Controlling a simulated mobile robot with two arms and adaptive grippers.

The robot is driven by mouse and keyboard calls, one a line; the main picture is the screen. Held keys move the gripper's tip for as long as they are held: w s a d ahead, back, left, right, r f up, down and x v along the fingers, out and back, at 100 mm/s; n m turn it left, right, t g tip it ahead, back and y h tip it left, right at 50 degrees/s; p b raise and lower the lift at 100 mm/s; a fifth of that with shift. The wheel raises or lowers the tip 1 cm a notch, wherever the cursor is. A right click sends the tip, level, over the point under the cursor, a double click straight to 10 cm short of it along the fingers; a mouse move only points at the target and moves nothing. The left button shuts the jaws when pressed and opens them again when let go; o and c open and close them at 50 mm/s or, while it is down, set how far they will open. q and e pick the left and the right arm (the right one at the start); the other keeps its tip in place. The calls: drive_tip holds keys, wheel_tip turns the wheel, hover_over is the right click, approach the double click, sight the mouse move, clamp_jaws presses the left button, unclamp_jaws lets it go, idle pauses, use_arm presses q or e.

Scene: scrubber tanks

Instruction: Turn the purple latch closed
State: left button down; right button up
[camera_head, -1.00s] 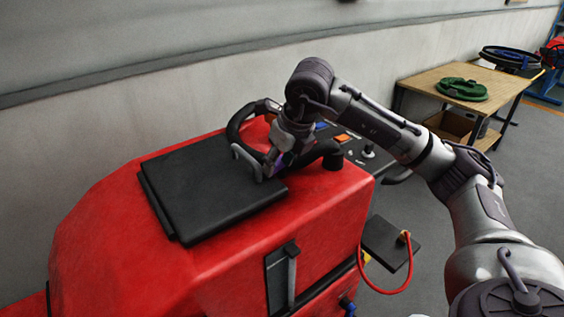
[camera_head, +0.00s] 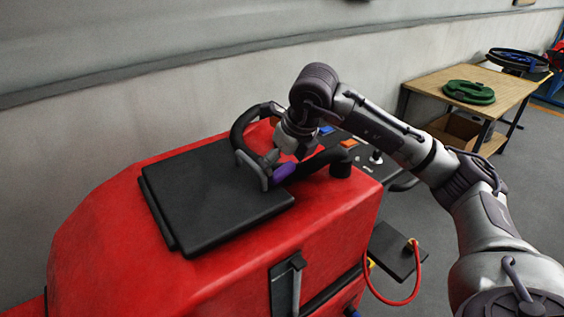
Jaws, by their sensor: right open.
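The purple latch (camera_head: 285,171) sits on the red scrubber (camera_head: 331,218), by the right edge of the black lid (camera_head: 215,195). My right gripper (camera_head: 272,158) is open, just above and behind the latch. Its fingers are small and partly hidden by the wrist, so I cannot tell if they touch the latch. My left gripper is out of view.
A black steering handle (camera_head: 238,130) curves behind and around my right gripper. A control panel with a joystick (camera_head: 376,155) lies to the right. A wooden table (camera_head: 420,84) with a green coil (camera_head: 468,92) stands at the back right.

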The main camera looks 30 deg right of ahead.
drive_tip(key=v, duration=0.8)
drive_tip(key=shift+w+a, duration=0.15)
drive_tip(key=shift+a, duration=0.15)
drive_tip(key=shift+r, duration=0.1)
